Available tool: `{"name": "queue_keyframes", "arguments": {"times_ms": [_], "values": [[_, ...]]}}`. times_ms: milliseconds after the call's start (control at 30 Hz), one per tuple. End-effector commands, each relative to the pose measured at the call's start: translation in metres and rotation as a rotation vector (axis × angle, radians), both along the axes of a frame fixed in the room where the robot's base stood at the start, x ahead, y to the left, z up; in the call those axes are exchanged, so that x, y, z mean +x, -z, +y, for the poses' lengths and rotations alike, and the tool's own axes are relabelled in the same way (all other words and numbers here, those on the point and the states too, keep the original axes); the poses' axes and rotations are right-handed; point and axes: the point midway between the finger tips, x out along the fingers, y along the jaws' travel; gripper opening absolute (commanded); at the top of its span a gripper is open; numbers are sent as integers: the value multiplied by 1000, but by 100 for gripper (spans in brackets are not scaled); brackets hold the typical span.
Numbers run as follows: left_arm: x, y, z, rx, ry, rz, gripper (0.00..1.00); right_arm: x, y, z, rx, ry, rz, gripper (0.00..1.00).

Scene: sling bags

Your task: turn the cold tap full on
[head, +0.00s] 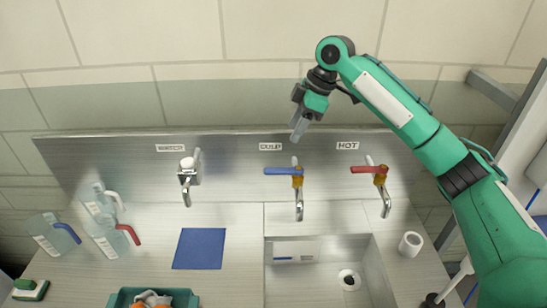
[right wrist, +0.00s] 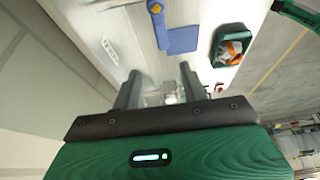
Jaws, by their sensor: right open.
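The cold tap (head: 297,183) is on the steel back panel under the COLD label (head: 271,146) in the head view. Its blue lever (head: 282,172) points left, and its spout hangs over the sink. My right gripper (head: 299,127) is above the tap, near the panel's top edge, with its fingers pointing down. It is apart from the lever. In the right wrist view the two fingers (right wrist: 160,88) stand apart with nothing gripped. My left gripper is not in view.
The hot tap (head: 380,178) with a red lever is to the right, another tap (head: 187,175) to the left. Below are the sink (head: 285,273), a blue mat (head: 200,248), clear jugs (head: 108,238) and a green tray (head: 120,299). A white cup (head: 411,243) stands right of the sink.

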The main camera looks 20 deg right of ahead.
Motion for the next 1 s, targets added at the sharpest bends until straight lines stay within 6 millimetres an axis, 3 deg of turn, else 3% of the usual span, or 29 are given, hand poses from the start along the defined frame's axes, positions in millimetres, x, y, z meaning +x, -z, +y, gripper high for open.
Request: {"name": "queue_keyframes", "arguments": {"times_ms": [200,300,433,667,1000], "values": [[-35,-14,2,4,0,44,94,3,34,16,0,-2,4,44],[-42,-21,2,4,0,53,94,5,55,24,-1,-1,5,44],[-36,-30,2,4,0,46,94,8,80,33,-1,-1,4,44],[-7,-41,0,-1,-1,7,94,12,109,45,0,0,1,44],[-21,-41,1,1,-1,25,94,13,120,48,0,0,0,44]]}}
